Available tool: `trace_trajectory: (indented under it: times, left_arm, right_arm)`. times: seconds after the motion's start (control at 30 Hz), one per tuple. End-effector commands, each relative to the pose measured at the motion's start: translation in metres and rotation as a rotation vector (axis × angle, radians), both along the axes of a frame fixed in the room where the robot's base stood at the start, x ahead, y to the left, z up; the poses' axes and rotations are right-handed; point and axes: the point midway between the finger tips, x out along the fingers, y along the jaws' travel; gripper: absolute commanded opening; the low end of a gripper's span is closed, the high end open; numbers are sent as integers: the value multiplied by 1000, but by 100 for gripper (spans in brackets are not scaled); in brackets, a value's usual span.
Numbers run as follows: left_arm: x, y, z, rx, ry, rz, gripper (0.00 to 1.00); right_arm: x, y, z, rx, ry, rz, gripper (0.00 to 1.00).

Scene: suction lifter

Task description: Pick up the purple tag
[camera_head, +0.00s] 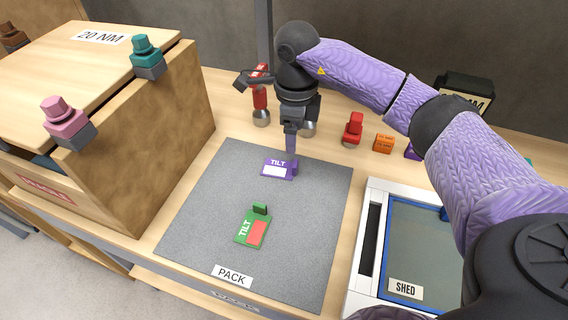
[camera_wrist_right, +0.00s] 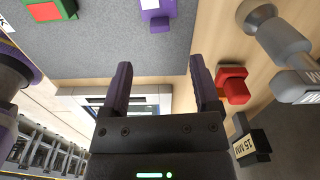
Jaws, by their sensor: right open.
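The purple tag (camera_head: 292,171) lies on the grey mat, marked TILT with a white patch and a raised purple tab at its right end. It also shows at the top edge of the right wrist view (camera_wrist_right: 157,14), partly cut off. My right gripper (camera_head: 291,150) points down just above the tab end of the tag. In the wrist view the right gripper (camera_wrist_right: 160,72) has its two purple fingers apart with nothing between them. In the head view I cannot tell whether its fingers touch the tag. My left gripper is out of view.
A green tag (camera_head: 245,230) with a red patch lies nearer on the grey PACK mat (camera_head: 200,235). A wooden box (camera_head: 170,130) stands left. The SHED tray (camera_head: 425,230) is right. Behind are a red block (camera_head: 353,128) and an orange block (camera_head: 384,143). Much of the mat is bare.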

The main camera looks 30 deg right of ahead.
Motion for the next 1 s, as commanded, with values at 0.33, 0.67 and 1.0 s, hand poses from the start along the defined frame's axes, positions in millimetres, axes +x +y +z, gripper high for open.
trace_trajectory:
  times: [0.33,0.67,1.0]
  left_arm:
    - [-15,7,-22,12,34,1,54]
    - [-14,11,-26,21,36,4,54]
    - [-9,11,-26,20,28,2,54]
  right_arm:
    - [-1,-2,-68,7,3,1,79]
    - [0,-2,-86,8,-1,4,75]
    - [0,-2,-86,9,-1,3,3]
